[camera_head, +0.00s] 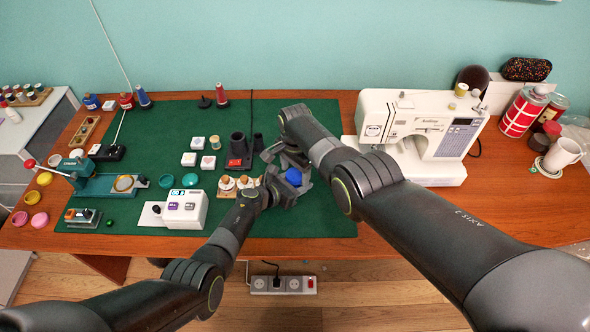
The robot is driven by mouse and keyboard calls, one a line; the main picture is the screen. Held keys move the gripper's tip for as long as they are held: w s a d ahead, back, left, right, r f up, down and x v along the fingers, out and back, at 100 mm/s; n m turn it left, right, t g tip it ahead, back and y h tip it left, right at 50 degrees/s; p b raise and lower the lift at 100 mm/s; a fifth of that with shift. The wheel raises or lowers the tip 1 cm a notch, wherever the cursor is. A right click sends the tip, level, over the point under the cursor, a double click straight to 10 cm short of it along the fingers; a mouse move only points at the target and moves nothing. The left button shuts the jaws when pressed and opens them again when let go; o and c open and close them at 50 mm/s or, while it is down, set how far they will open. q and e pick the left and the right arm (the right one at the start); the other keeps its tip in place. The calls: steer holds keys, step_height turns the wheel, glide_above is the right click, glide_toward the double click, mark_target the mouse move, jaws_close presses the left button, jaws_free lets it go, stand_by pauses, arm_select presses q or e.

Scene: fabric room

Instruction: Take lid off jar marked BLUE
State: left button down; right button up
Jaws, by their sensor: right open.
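A round blue thing (293,176) sits between my two grippers at the right of the green mat; I cannot tell whether it is a lid or a whole jar, and no marking on it can be read. My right gripper (283,158) is open just above and left of it. My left gripper (282,190) is right beside the blue thing, partly merged with dark parts, so its jaws cannot be made out.
A white sewing machine (418,130) stands close to my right arm. The green mat (320,222) is bare at front right.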

steer(key=c, duration=1)
steer(key=n, duration=0.6)
steer(key=shift+n, duration=0.4)
steer(key=o, duration=1.1)
steer(key=shift+c, duration=0.2)
steer(key=shift+r, duration=0.15)
